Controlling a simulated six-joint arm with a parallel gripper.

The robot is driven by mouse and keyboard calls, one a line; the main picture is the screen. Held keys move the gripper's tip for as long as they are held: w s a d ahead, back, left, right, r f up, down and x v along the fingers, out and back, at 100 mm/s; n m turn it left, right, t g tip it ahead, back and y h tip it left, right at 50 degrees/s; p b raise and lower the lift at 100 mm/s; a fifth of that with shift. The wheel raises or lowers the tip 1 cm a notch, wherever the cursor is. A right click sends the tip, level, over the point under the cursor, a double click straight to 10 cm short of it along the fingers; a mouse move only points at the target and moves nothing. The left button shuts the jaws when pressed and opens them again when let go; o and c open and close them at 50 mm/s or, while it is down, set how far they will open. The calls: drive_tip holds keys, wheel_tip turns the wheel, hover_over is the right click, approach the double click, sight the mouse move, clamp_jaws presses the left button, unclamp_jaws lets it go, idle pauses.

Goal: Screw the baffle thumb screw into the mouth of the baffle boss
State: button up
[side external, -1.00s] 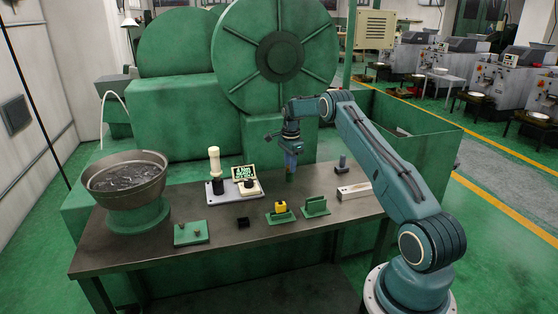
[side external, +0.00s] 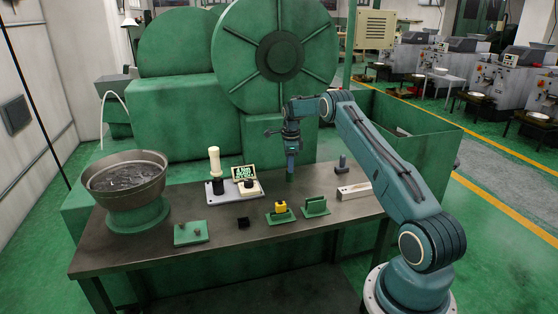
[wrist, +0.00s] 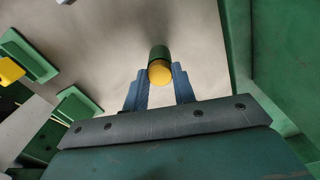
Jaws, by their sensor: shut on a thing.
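My gripper (side external: 291,164) points straight down over the back middle of the bench. In the wrist view, its two blue fingers (wrist: 160,78) are shut on a round yellow piece, which I take to be the baffle thumb screw (wrist: 159,72). A green cylinder, apparently the baffle boss (wrist: 158,52), lies directly beyond the screw, in line with it. In the side view the boss (side external: 290,177) stands upright on the bench just under the fingertips. The screw's shank and the boss's mouth are hidden, so I cannot tell how deep the screw sits.
A green bracket with a yellow block (side external: 281,208) and a plain green bracket (side external: 315,207) stand in front. A pale bar (side external: 354,191) and a dark peg (side external: 342,165) are to the right. A fixture plate (side external: 219,197), green plate (side external: 191,233) and bowl (side external: 126,178) are left.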

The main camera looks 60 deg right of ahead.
drive_tip(key=o, duration=0.6)
drive_tip(key=shift+r, duration=0.15)
drive_tip(key=shift+r, duration=1.35)
drive_tip(key=o, duration=0.6)
drive_tip(key=shift+c, duration=0.2)
drive_tip(key=shift+c, duration=0.5)
drive_tip(key=c, duration=0.4)
